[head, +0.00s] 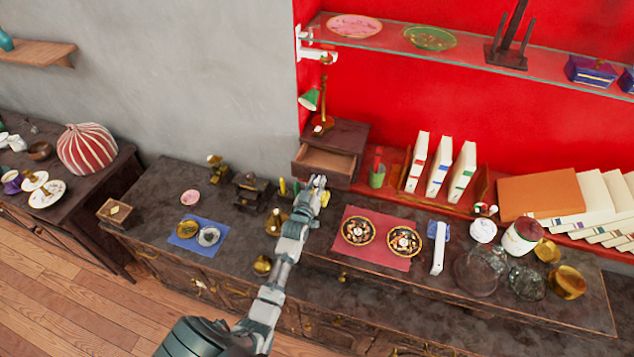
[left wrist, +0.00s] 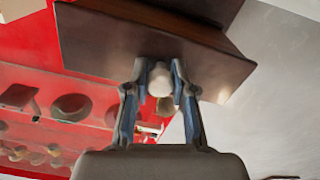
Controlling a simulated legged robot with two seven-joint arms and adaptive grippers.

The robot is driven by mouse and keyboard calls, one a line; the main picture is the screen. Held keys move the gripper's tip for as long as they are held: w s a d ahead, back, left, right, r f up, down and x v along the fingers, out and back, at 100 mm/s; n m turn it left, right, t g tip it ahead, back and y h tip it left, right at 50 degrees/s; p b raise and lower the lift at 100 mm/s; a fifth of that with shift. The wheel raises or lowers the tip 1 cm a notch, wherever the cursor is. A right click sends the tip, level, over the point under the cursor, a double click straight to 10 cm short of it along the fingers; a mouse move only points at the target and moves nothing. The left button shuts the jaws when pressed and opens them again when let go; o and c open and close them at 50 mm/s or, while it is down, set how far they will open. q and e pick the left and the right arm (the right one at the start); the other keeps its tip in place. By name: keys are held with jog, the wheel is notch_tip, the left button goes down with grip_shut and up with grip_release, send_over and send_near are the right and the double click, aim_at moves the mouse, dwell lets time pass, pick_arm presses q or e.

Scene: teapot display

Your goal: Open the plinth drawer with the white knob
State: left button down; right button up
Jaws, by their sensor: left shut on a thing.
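The small dark wooden plinth (head: 350,134) stands against the red wall in the head view. Its drawer (head: 326,161) is pulled partly out, showing a pale, empty-looking inside. My left gripper (head: 318,183) is in front of the drawer front, which it partly covers. In the left wrist view the white knob (left wrist: 160,79) sits between the fingertips of my left gripper (left wrist: 158,84), against the brown drawer front (left wrist: 105,45). The gripper is shut on the knob. The knob is hidden in the head view. My right gripper is not in view.
Brass pieces (head: 277,222) and a red mat (head: 377,254) with two plates lie on the counter near my arm.

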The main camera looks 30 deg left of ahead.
pick_arm(q)
jog(key=c, duration=0.9)
grip_release()
jog(key=shift+s, duration=0.15)
jog(key=shift+c, duration=0.2)
jog(key=v, duration=1.2)
jog(key=shift+d+f, duration=0.1)
jog(key=shift+f, duration=0.05)
